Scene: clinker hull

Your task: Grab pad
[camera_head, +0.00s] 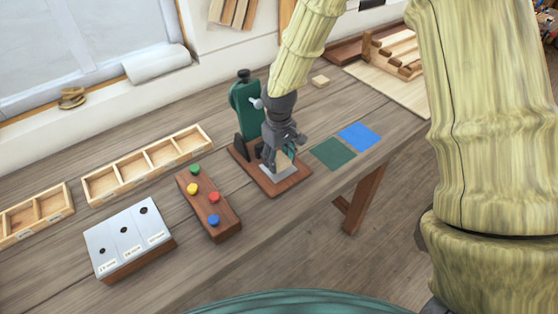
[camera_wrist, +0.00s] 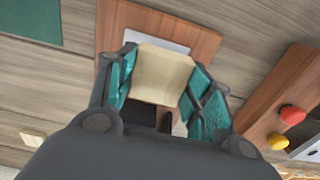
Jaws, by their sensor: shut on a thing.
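The pad (camera_wrist: 162,75) is a pale cream block. In the wrist view it sits between the two teal fingers of my gripper (camera_wrist: 163,88), which are shut on it. In the head view the pad (camera_head: 283,161) shows as a small pale patch at the fingertips of my gripper (camera_head: 282,157). It is over the grey plate (camera_head: 279,175) on a brown wooden base, beside a green press-like stand (camera_head: 245,105). I cannot tell whether the pad touches the plate.
A green square (camera_head: 332,153) and a blue square (camera_head: 359,136) lie right of the base. A wooden block with coloured buttons (camera_head: 222,220), a metal-topped block (camera_head: 130,238) and compartment trays (camera_head: 148,163) stand to the left. A small pale block (camera_head: 320,81) lies behind.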

